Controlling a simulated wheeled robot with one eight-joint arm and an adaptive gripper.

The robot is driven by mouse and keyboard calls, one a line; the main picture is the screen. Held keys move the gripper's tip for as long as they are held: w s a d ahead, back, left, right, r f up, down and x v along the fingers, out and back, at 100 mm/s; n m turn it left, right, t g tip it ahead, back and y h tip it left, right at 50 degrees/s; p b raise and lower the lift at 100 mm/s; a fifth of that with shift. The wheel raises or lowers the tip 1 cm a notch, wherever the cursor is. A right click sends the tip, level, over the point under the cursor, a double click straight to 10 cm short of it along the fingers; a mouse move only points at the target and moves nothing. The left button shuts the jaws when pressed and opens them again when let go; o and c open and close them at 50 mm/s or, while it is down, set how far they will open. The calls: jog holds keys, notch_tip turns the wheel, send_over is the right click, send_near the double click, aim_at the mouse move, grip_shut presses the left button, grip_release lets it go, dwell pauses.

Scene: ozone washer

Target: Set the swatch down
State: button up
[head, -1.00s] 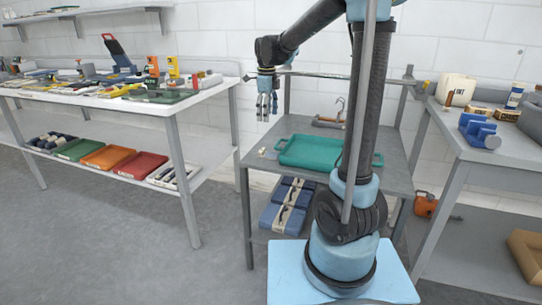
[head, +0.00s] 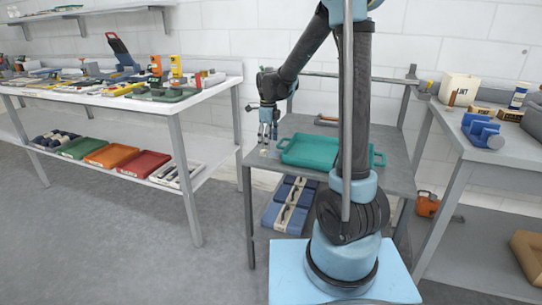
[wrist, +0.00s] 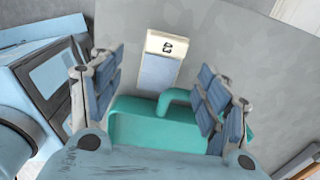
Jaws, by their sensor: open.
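The swatch (wrist: 160,62) is a small flat card with a cream end, a dark mark and a pale grey-blue panel. In the wrist view it lies on the grey table between my fingers and just beyond the teal tray's handle. In the head view it is mostly hidden by my fingers. My gripper (head: 268,137) points down, low over the left part of the table. Its fingers are spread apart, with nothing gripped between them. The teal tray (head: 310,153) sits right beside the gripper; its handle (wrist: 178,97) shows in the wrist view.
Blue folded bundles (head: 288,206) lie on the shelf below. A bench with many tools (head: 130,95) stands left, and a bench with a blue vise-like block (head: 482,130) stands right. A narrow strip of bare table is left of the tray.

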aim_at(269, 153)
jog(key=shift+f, duration=2.15)
jog(key=c, duration=1.1)
jog(key=shift+w+r, duration=0.1)
jog(key=shift+r, duration=0.05)
jog(key=shift+c, duration=0.2)
